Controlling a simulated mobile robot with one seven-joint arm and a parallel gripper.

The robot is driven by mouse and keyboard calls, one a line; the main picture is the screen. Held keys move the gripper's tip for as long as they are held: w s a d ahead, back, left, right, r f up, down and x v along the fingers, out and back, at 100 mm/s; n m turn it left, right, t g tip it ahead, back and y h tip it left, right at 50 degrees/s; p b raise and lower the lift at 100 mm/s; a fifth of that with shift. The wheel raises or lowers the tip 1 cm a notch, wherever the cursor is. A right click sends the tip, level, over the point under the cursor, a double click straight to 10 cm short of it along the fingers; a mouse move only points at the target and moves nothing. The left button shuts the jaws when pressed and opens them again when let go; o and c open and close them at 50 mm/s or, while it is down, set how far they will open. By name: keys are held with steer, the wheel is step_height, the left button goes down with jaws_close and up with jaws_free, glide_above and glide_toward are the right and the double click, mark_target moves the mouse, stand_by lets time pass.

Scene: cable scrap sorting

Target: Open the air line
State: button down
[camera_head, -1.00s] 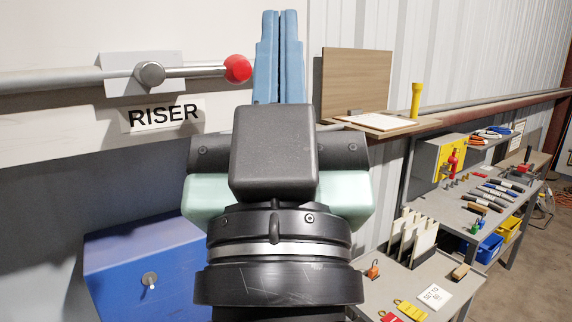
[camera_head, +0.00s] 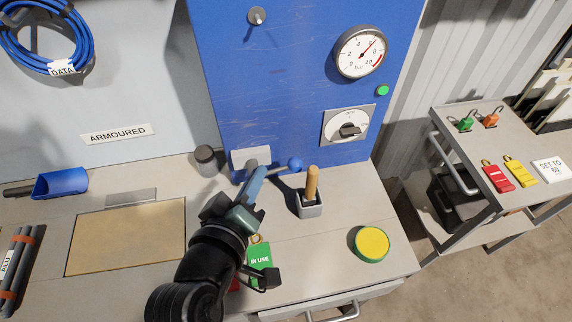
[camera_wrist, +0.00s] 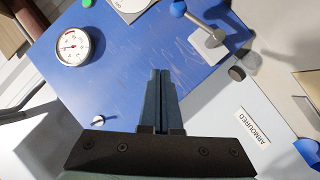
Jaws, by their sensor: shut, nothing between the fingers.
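A valve with a grey block (camera_head: 242,158) and a lever ending in a blue ball (camera_head: 296,164) sits low on the blue panel (camera_head: 290,60). The lever points right in the head view. In the wrist view the blue ball (camera_wrist: 178,9) and grey block (camera_wrist: 212,42) are at the upper right. My gripper (camera_head: 260,172) is shut and empty, overlapping the valve's near side in the head view. In the wrist view my gripper (camera_wrist: 160,72) shows clear panel around its fingertips. A round gauge (camera_head: 360,52) is on the panel; its needle points up and right.
A dial switch (camera_head: 348,130) and green button (camera_head: 383,91) are on the panel. A wooden-handled tool in a grey holder (camera_head: 310,207) stands right of my gripper. A yellow button (camera_head: 371,244) and green IN USE tag (camera_head: 260,254) are on the bench. A grey cylinder (camera_head: 206,158) stands left.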

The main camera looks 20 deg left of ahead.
steer(key=w+f+p, duration=0.1)
steer(key=w+f, duration=0.8)
steer(key=w, duration=0.1)
steer(key=shift+d+f+n+g, duration=0.3)
steer(key=shift+f+n, duration=0.1)
steer(key=shift+p, duration=0.55)
